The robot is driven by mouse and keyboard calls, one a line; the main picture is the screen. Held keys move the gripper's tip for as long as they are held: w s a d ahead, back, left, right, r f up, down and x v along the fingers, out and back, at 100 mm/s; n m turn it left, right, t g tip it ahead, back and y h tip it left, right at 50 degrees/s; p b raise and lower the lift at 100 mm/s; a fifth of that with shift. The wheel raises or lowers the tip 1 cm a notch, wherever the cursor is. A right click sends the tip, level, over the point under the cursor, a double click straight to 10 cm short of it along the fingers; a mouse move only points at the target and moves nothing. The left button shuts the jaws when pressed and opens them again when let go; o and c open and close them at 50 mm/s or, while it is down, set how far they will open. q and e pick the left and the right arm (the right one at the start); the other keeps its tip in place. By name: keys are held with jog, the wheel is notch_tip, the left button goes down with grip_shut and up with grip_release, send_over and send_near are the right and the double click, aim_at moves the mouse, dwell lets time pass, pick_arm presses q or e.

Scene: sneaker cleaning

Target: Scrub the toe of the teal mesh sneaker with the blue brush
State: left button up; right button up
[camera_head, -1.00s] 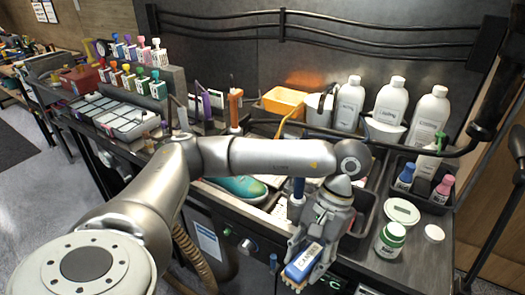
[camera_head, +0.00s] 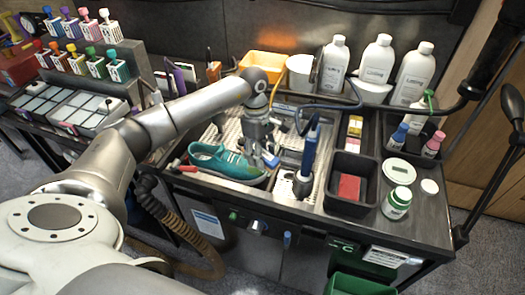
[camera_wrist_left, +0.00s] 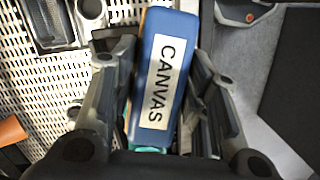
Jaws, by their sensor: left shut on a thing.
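The teal mesh sneaker (camera_head: 222,161) lies on its side-long axis on the perforated tray, its rounded toe end toward the right. My left gripper (camera_head: 261,148) points down beside the sneaker's right end. It is shut on the blue brush (camera_head: 270,159), which has a white label reading CANVAS in the left wrist view (camera_wrist_left: 158,80). The brush is close to the toe; whether it touches the toe cannot be told. A sliver of teal (camera_wrist_left: 150,149) shows under the brush in the wrist view. The brush's bristles are hidden. My right gripper is out of view.
A blue upright tool (camera_head: 309,153) stands in a holder just right of the sneaker. A black bin with a red block (camera_head: 349,187) and a green-lidded jar (camera_head: 397,202) are further right. White bottles (camera_head: 377,60) and an orange bin (camera_head: 262,65) stand behind.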

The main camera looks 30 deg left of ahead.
pick_arm(q)
jog(key=shift+a+f, duration=0.25)
jog(key=shift+f, duration=0.4)
jog(key=f+b, duration=0.1)
jog(key=f, duration=0.1)
jog(key=a+f+b, duration=0.1)
jog(key=f, duration=0.1)
jog(key=shift+s+f, duration=0.2)
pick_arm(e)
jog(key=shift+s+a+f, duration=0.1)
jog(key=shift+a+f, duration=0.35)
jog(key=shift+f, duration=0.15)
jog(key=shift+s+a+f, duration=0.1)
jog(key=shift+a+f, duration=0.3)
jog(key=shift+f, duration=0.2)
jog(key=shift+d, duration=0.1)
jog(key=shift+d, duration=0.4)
pick_arm(q)
jog(key=shift+a+f+b, duration=0.15)
jog(key=shift+f+b, duration=0.45)
jog(key=shift+b, duration=0.15)
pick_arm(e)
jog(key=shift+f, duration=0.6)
pick_arm(q)
jog(key=shift+s+a+f+b, duration=0.1)
jog(key=shift+a+f+b, duration=0.05)
jog(key=shift+f+b, duration=0.4)
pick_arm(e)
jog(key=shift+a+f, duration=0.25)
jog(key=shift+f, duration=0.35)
